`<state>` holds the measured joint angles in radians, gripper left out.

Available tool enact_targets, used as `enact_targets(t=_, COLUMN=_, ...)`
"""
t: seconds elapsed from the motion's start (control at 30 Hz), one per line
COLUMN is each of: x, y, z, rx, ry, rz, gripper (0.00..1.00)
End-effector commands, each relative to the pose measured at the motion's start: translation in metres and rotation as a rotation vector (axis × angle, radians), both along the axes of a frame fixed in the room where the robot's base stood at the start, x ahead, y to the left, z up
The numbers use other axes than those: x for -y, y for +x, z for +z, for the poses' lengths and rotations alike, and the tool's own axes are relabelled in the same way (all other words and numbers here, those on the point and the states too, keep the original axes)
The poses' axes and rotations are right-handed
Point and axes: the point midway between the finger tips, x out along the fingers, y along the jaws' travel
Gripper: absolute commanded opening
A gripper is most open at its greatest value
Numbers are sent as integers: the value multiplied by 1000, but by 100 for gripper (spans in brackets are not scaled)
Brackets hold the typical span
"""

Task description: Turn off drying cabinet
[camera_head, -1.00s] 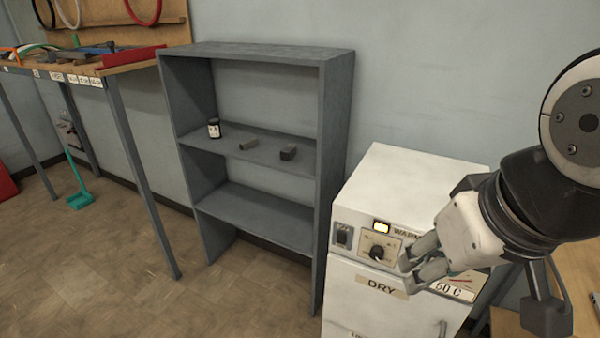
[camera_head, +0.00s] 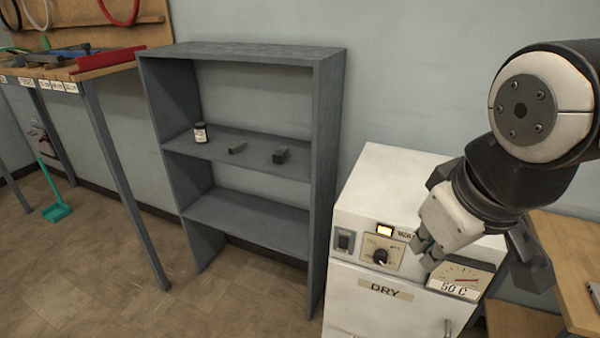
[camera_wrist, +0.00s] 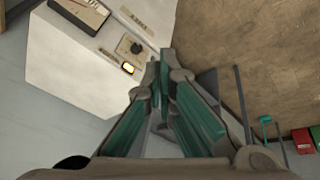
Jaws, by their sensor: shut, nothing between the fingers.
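The white drying cabinet (camera_head: 375,285) stands at the lower right in the head view, with a DRY label on its front. Its panel has a rocker switch (camera_head: 345,241) at the left, a black dial (camera_head: 380,256), a lit yellow lamp (camera_head: 384,230) and a 50 C gauge (camera_head: 461,276). My gripper (camera_head: 424,254) is shut and empty, in front of the panel between the dial and the gauge. In the wrist view the shut fingertips (camera_wrist: 160,62) are near the dial (camera_wrist: 136,47) and the lit lamp (camera_wrist: 128,68). The rocker switch is hidden or unclear there.
A grey shelf (camera_head: 245,55) with a small jar (camera_head: 200,132) and two dark blocks stands left of the cabinet. A wooden table (camera_head: 572,275) is at the right. A workbench (camera_head: 110,64) is at the far left. Floor in front of the shelf is clear.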

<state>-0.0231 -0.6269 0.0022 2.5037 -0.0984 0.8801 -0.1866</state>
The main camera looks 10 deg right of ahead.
Motion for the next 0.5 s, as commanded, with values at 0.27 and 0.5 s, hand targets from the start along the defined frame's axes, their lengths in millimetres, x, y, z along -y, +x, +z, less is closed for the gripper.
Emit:
enact_targets(t=0.27, x=4, y=64, z=-25, rx=-101, ry=-291, rz=503, gripper=0)
enact_targets(t=0.5, x=-5, y=119, z=-60, rx=-191, ry=-511, rz=983, gripper=0)
